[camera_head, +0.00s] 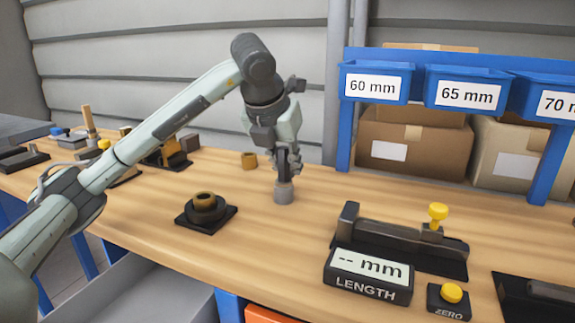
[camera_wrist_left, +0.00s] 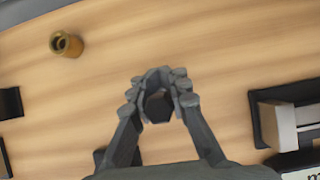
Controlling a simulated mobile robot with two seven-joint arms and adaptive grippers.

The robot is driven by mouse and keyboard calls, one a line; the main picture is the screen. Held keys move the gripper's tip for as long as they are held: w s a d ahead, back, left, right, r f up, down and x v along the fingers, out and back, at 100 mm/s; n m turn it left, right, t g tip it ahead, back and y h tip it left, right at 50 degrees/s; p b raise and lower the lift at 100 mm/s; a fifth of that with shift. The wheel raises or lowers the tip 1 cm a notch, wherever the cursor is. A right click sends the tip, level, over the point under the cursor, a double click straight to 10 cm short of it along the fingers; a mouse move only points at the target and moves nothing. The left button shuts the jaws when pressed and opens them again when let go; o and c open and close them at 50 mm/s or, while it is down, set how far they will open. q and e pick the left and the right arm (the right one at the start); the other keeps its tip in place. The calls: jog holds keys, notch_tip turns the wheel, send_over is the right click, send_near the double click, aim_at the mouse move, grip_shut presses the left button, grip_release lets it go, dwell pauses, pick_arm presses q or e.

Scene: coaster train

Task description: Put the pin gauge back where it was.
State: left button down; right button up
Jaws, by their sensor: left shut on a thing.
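My left gripper (camera_head: 288,163) is shut on a dark upright piece that looks like the pin gauge (camera_head: 284,172), with a grey cylinder (camera_head: 284,193) at its lower end. The cylinder is at or just above the bench top; I cannot tell if it touches, or if it is part of the gauge or a separate holder. In the left wrist view the fingers (camera_wrist_left: 158,85) close around the dark end of the gauge (camera_wrist_left: 158,106), seen from above. My right gripper is not in view.
A black fixture with a brass ring (camera_head: 205,209) sits at front left. The length gauge (camera_head: 400,240), its display (camera_head: 368,275) and ZERO button (camera_head: 449,300) are at right. Blue bins (camera_head: 466,90) hang behind.

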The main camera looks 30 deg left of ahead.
aim_at(283, 148)
pick_arm(q)
jog(key=shift+f, duration=0.1)
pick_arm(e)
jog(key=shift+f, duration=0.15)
pick_arm(q)
jog(key=c, duration=1.5)
grip_release()
jog(key=shift+o, duration=0.2)
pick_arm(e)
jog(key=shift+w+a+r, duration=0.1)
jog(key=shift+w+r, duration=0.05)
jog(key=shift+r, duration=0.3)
pick_arm(q)
jog(key=shift+r, duration=0.25)
jog(key=v, duration=0.8)
jog(key=shift+r, duration=0.3)
jog(key=p+v, duration=0.1)
jog(key=v, duration=0.2)
jog(key=shift+s, duration=0.2)
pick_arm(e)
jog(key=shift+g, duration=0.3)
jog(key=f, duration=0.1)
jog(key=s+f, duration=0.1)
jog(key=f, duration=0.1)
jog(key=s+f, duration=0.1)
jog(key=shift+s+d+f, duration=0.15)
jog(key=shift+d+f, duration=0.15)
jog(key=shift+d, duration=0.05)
